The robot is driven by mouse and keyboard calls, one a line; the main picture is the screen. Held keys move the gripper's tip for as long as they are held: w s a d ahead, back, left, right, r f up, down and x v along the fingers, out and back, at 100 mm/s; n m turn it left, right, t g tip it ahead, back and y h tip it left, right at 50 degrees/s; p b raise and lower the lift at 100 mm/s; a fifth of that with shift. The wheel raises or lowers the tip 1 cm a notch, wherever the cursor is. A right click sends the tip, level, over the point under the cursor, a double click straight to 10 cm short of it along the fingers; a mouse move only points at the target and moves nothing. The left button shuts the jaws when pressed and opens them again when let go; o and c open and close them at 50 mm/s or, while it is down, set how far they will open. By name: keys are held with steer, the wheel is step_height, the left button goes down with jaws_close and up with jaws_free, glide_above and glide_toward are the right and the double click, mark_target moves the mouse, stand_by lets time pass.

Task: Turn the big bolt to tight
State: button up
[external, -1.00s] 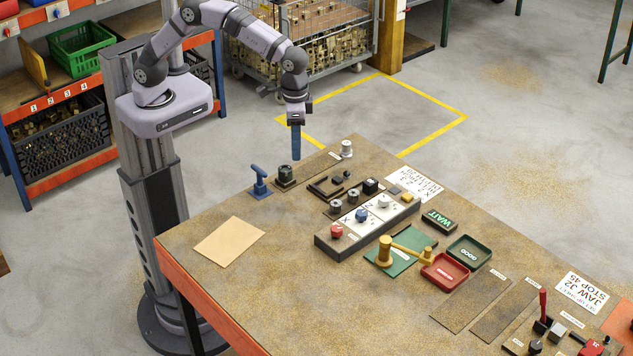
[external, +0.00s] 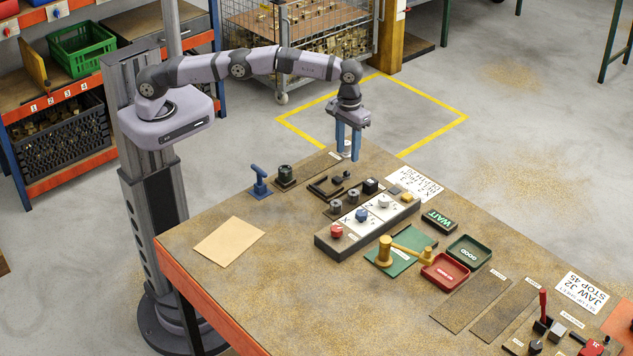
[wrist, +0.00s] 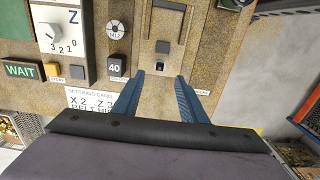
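My gripper (external: 348,157) is at the far corner of the bench, pointing down, with its two blue fingers spread apart. No piece can be surely read as the big bolt. A dark green round piece (external: 286,174) and a blue T-shaped handle (external: 260,181) stand to the left.
A long block with knobs (external: 361,215) lies near the middle, with small dark blocks (external: 370,186) beside it. A wooden mallet (external: 386,250), a red tray (external: 445,270) and a green tray (external: 469,252) are nearer.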

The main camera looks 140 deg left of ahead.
mark_target(347, 171)
steer(key=shift+f+p, duration=1.15)
steer(key=shift+f, duration=2.4)
jaws_close()
